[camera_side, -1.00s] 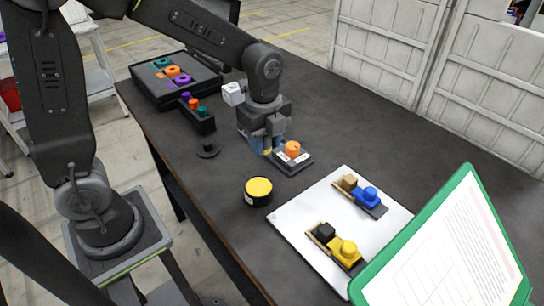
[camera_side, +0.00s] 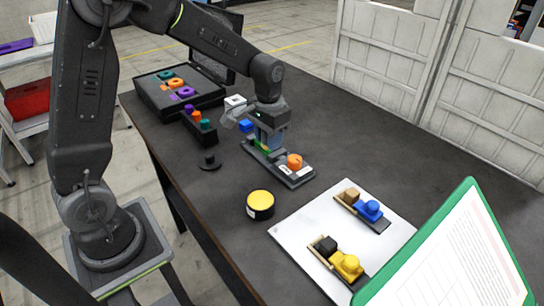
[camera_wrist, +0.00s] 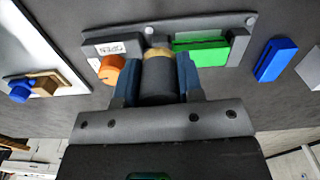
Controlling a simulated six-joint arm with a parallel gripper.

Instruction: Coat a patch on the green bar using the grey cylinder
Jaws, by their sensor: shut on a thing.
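My gripper (camera_wrist: 158,88) is shut on the grey cylinder (camera_wrist: 157,82), its blue fingers on both sides of it; the gripper also shows in the side view (camera_side: 268,142). The cylinder has a tan tip (camera_wrist: 158,53) pointing at the dark grey fixture. The green bar (camera_wrist: 202,51) lies in that fixture, and the tip is at the bar's left end in the wrist view. I cannot tell whether they touch. In the side view the green bar (camera_side: 263,149) is partly hidden by my gripper. No coated patch can be made out.
An orange knob (camera_side: 295,161) sits on the fixture beside a white label. A blue block (camera_side: 246,126) and white cube (camera_side: 235,101) stand behind. A yellow-topped can (camera_side: 260,205), a white plate (camera_side: 290,230) with blue and yellow parts, and a dark tray (camera_side: 160,100) surround it.

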